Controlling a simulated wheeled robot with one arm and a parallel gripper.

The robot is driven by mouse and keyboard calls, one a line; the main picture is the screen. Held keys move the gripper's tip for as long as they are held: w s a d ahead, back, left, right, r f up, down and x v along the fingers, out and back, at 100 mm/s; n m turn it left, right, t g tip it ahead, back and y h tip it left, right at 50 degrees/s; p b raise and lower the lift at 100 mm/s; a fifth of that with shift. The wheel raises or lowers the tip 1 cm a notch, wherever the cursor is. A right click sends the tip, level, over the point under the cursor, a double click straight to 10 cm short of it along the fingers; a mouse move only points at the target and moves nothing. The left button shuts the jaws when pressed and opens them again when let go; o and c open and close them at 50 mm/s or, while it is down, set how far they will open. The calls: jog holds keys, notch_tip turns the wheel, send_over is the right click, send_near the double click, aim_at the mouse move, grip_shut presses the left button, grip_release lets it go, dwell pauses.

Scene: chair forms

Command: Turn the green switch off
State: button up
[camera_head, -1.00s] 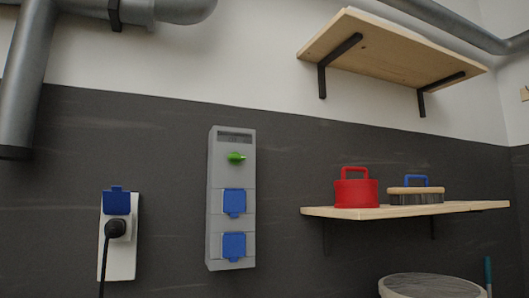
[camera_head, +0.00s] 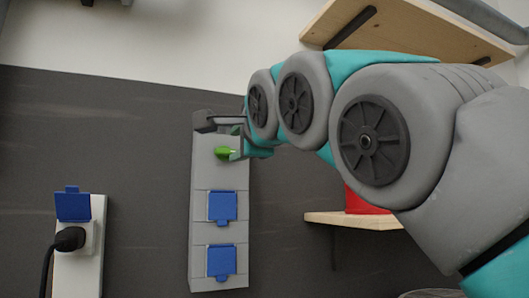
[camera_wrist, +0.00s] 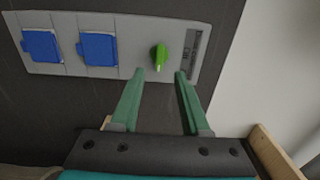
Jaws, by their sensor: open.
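The green switch (camera_head: 224,153) is a small knob on the upper part of a tall grey wall panel (camera_head: 205,176). In the wrist view the green switch (camera_wrist: 159,56) shows just beyond the fingertips, its narrow handle lying between their lines and pointing along the fingers. My gripper (camera_wrist: 160,73) is open and empty, with one finger to each side of the switch. It looks close to the panel, but I cannot tell whether it touches. In the head view my gripper (camera_head: 238,140) is at the panel's top, partly hidden behind my own arm.
Below the switch are two blue socket covers (camera_head: 222,207). A white socket box with a black plug (camera_head: 70,239) is at the left. A wooden shelf (camera_head: 350,219) with a red container (camera_head: 362,203) is at the right, partly behind my arm. Another shelf (camera_head: 345,22) is above.

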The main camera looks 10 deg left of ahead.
aim_at(227, 151)
jog(key=p+x, duration=0.1)
jog(key=x, duration=0.5)
jog(key=shift+a+r+p, duration=0.1)
jog(key=shift+p, duration=0.25)
jog(key=shift+w+a, duration=0.15)
jog(key=shift+w, duration=0.25)
grip_shut()
